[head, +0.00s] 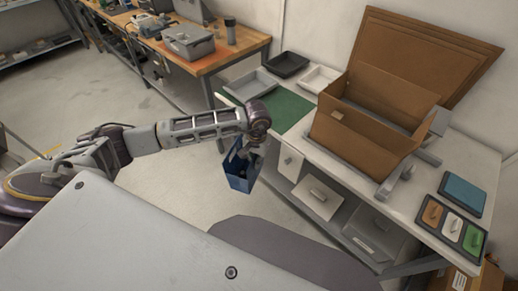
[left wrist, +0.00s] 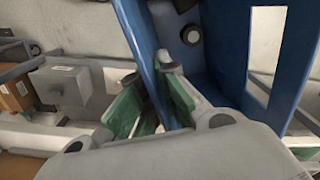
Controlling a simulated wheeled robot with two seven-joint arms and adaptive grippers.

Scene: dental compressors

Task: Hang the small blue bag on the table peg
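The small blue bag (head: 241,174) hangs below my left gripper (head: 252,146), in front of the white table's left end and above the floor. In the left wrist view the bag (left wrist: 224,50) fills the upper right. A blue edge of it runs down between the green-padded fingers of my left gripper (left wrist: 152,78), which look shut on it. A small knob-like part (head: 288,160) shows on the white front panel under the table edge, right of the bag and apart from it. I cannot tell for sure whether it is the peg. My right gripper is out of view.
The white table (head: 469,158) holds an open brown box (head: 364,140), a green mat (head: 285,111), trays (head: 288,64) and a panel of coloured blocks (head: 451,224). Drawers (head: 317,199) lie beneath. A wooden workbench (head: 222,52) stands behind. The floor left of the table is clear.

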